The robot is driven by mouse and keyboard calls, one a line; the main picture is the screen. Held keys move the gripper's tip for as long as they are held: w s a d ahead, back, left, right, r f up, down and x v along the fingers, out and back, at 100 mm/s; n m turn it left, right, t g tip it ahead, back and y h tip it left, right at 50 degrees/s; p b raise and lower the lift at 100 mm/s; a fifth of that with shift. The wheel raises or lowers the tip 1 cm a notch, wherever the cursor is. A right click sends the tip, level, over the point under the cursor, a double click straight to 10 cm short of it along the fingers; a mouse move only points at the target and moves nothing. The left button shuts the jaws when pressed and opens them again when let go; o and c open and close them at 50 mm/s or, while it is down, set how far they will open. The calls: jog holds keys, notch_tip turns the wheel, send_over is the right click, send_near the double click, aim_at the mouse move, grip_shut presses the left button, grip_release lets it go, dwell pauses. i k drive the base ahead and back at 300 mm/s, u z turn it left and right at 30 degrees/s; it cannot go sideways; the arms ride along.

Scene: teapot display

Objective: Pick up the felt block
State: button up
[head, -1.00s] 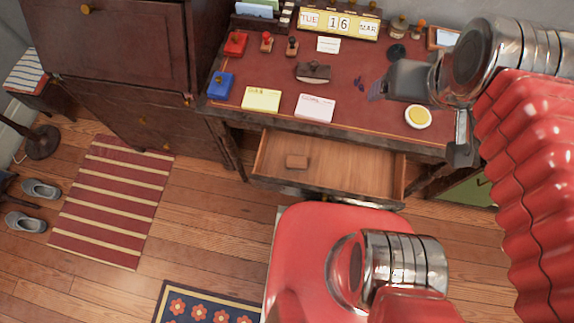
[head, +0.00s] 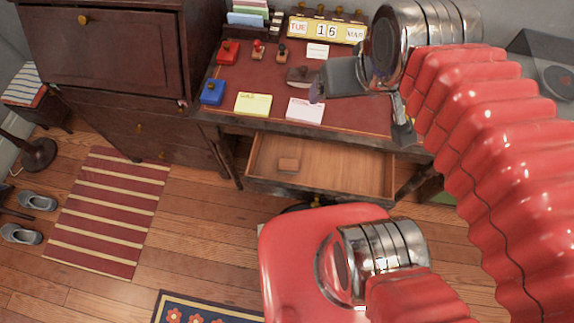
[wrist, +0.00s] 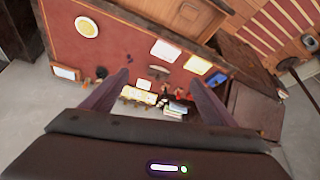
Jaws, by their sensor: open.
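A small plain brown block (head: 288,165) lies in the open desk drawer (head: 345,172), left of its middle; I take it for the felt block, but its material cannot be told. My gripper (head: 318,92) is above the desk, up and to the right of the block in the head view, and apart from it. In the wrist view my gripper (wrist: 157,78) has its two fingers spread with nothing held between them.
The desk top (head: 365,115) holds a dark rocker-shaped object (head: 300,75), yellow notes (head: 253,104), pink notes (head: 305,110), a blue box (head: 212,91), stamps and a calendar (head: 327,29). A red seat (head: 285,245) stands before the drawer. A tall cabinet (head: 110,50) is at left.

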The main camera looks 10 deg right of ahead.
aim_at(286, 165)
jog(key=u, duration=0.25)
jog(key=k, duration=0.7)
jog(key=u, duration=0.6)
jog(key=k, duration=0.65)
jog(key=u, duration=0.65)
jog(key=i, duration=1.6)
jog(key=z, duration=0.5)
